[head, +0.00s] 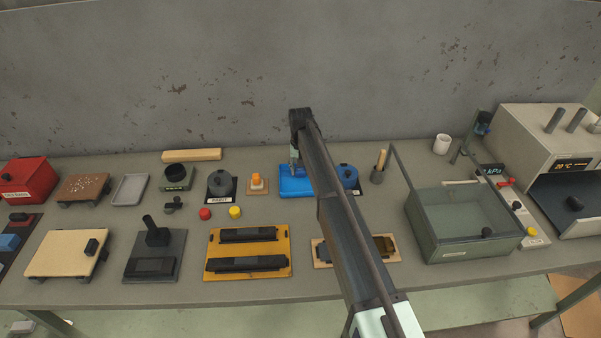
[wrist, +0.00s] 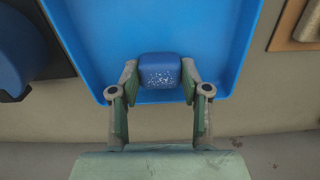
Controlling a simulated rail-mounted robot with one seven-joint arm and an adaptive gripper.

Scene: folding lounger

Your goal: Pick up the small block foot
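The small block foot (wrist: 160,71) is a blue block with white speckles on its face, seen in the wrist view. It is at the near edge of a bright blue tray (wrist: 205,28), which also shows in the head view (head: 297,187). My gripper (wrist: 160,77) has one finger against each side of the block, with no clear gap on either side. In the head view my gripper (head: 294,162) points down at the tray, and the block cannot be made out there. I cannot tell whether the block rests on the tray or is lifted.
A round blue object (head: 348,175) stands right of the tray, partly behind my arm. An orange piece on a small board (head: 258,183) is left of it. The wall is behind.

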